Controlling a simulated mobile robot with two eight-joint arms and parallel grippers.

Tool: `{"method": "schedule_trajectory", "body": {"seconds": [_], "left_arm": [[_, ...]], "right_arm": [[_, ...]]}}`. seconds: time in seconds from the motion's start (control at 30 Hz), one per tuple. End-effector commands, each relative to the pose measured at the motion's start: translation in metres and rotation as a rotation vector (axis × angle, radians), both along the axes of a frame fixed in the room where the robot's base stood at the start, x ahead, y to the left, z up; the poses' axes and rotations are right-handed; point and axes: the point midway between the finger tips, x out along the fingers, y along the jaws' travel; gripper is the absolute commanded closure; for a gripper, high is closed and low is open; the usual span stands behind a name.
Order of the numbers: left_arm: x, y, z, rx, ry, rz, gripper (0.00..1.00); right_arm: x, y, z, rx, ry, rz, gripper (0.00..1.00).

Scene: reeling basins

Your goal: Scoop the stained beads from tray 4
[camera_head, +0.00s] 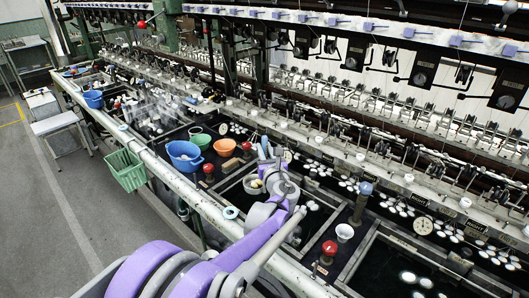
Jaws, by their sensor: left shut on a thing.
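My left arm reaches in from the lower left. Its gripper (270,166) is over the middle basin (233,193), just inside the long pale rail. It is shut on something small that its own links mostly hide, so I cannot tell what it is. A small yellowish patch (255,184) shows right beside the gripper, partly hidden. Small white rounded pieces (311,205) float in the dark water of this basin. More of them (408,277) lie in the basin at the lower right. No tray number is readable. My right gripper is out of view.
A blue bowl (184,155), green bowl (201,141) and orange bowl (225,147) stand left of the gripper. Red knobs (329,248) and a white cup (344,232) stand on the basin divider. A green basket (126,169) hangs outside the rail.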

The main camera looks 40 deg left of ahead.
Motion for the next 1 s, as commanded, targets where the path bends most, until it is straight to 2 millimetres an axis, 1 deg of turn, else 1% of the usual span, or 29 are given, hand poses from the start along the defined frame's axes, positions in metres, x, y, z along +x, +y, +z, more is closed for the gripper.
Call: {"method": "schedule_trajectory", "body": {"seconds": [0.03,0.2,0.5,0.7,1.0], "left_arm": [[0.0,0.0,0.007,0.001,-0.002,0.0,1.0],[0.0,0.0,0.02,0.002,-0.001,0.0,1.0],[0.0,0.0,0.037,0.0,-0.001,0.0,1.0],[0.0,0.0,0.041,0.001,-0.001,0.0,1.0],[0.0,0.0,0.041,0.001,0.0,0.0,1.0]], "right_arm": [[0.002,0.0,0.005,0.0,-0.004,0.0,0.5],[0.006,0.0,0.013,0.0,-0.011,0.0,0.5],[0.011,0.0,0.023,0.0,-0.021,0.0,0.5],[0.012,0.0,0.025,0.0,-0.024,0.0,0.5],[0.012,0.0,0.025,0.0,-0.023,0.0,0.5]]}}
